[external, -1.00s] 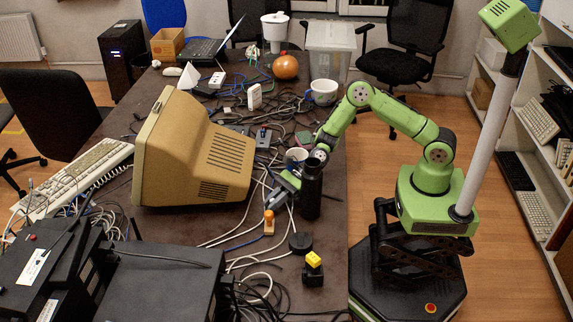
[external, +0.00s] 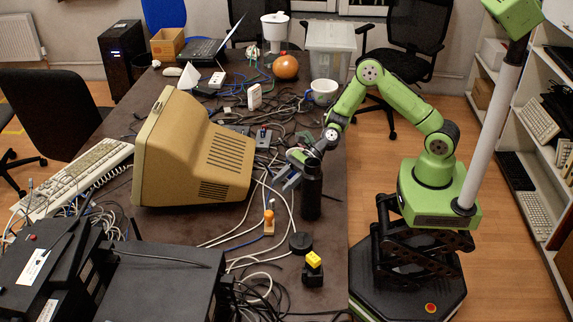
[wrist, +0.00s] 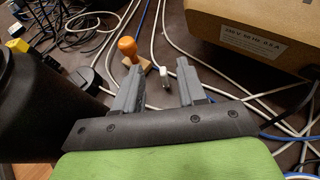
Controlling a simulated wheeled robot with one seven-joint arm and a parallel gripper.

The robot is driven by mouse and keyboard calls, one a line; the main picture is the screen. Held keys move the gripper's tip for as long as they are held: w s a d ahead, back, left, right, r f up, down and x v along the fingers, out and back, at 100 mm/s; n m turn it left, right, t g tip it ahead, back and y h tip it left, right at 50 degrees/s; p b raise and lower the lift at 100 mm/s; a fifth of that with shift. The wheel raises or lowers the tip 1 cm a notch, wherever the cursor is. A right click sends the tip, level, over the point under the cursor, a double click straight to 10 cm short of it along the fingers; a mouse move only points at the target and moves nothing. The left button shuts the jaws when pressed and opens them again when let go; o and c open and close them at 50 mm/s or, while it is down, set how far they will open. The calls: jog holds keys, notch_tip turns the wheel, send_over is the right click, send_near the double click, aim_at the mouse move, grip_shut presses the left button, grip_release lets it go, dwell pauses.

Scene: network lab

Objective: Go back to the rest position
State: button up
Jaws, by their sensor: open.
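My green arm reaches from its base at the right over the table's right side. My gripper (external: 289,180) is above the table, just left of a black bottle (external: 311,190) that stands upright. In the wrist view my gripper (wrist: 158,82) has its two grey fingers apart with nothing held between them. An orange-handled stamp (wrist: 127,48) stands on the table beyond the fingers; it also shows in the external view (external: 268,220). The black bottle fills the left of the wrist view (wrist: 35,100), close beside my gripper.
A beige monitor (external: 195,155) stands left of my gripper. Loose cables cover much of the table (external: 185,230). A yellow-topped black object (external: 313,268) sits near the front. A white mug (external: 323,91), an orange round pot (external: 286,67) and a clear bin (external: 331,48) are farther back.

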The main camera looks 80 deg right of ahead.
notch_tip(320, 180, up, 3)
jog(key=shift+r+p, duration=0.1)
jog(key=shift+p, duration=0.25)
jog(key=s+d+r+n+g+h+p, duration=0.1)
jog(key=s+d+r+n+h+p, duration=0.15)
jog(key=s+r+n, duration=0.4)
jog(key=s+d+r+n+g+h+p, duration=0.1)
jog(key=s+d+r+n+h+p, duration=0.2)
jog(key=r+n, duration=0.65)
jog(key=s+d+r+n+h+p, duration=0.1)
jog(key=s+d+r+n, duration=0.1)
jog(key=s, duration=0.6)
jog(key=s+d+r+n+g+h+p, duration=0.1)
jog(key=s+d+r+n, duration=0.2)
jog(key=s, duration=0.5)
jog(key=s+d+r+n+g+h+p, duration=0.1)
jog(key=s+d+r+n+h+p, duration=0.1)
jog(key=s+n, duration=0.4)
jog(key=s+d+r, duration=0.1)
jog(key=s+d, duration=0.1)
jog(key=shift+s+r, duration=0.15)
jog(key=shift+s, duration=0.25)
